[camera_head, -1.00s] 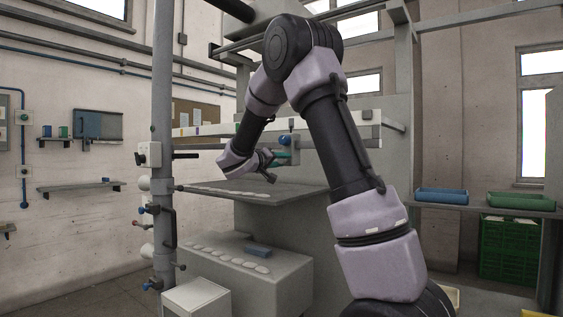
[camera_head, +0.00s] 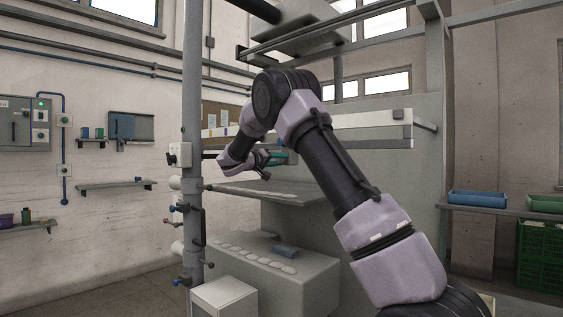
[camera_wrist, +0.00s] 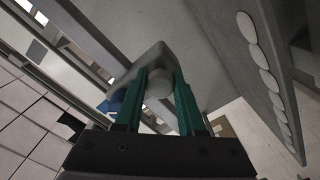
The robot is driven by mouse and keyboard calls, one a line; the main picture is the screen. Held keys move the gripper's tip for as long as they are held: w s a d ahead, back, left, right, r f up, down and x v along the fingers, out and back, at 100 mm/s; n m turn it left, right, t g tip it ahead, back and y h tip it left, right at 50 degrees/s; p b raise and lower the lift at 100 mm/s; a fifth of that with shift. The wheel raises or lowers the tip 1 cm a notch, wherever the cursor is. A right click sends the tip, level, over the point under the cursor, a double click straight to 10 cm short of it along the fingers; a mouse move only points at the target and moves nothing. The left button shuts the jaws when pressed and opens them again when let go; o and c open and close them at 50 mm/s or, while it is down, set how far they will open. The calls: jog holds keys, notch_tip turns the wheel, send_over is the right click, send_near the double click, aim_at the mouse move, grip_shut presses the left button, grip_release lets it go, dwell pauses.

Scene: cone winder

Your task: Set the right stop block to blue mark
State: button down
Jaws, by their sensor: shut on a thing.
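My gripper (camera_head: 276,158) is at the front of the machine's long rail (camera_head: 360,128), left of its middle. In the wrist view, its teal fingers (camera_wrist: 160,88) are shut on the rounded grey knob (camera_wrist: 160,82) of a grey stop block (camera_wrist: 149,62). A bit of blue shows beside the block, left of the fingers. In the head view my arm hides most of the held block. Small coloured marks show at the rail's left part, too small to tell the blue one surely.
A grey plate (camera_head: 270,192) lies below my gripper. A grey post (camera_head: 193,140) with valves and handles stands to the left. A small grey block (camera_head: 398,114) sits on the rail's right end. A blue tray (camera_head: 477,198) is on the right shelf.

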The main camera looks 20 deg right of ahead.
jog(key=c, duration=0.5)
grip_release()
jog(key=v, duration=1.1)
jog(key=shift+d, duration=0.1)
jog(key=s+d+f+m+g+y, duration=0.1)
jog(key=s+d+f+g+y, duration=0.2)
jog(key=s+d, duration=0.5)
jog(key=s+d+f+g+y, duration=0.1)
jog(key=s+d+g+y, duration=0.25)
jog(key=s+d, duration=0.45)
jog(key=s+a+f+t+y, duration=0.1)
jog(key=s+a+y, duration=0.2)
jog(key=s, duration=0.5)
jog(key=s+a+f+t+y, duration=0.1)
jog(key=s+a+y, duration=0.2)
jog(key=s, duration=0.6)
jog(key=s+a+f+m+t+y, duration=0.1)
jog(key=s+a+y, duration=0.3)
jog(key=s, duration=0.5)
jog(key=shift+t, duration=0.35)
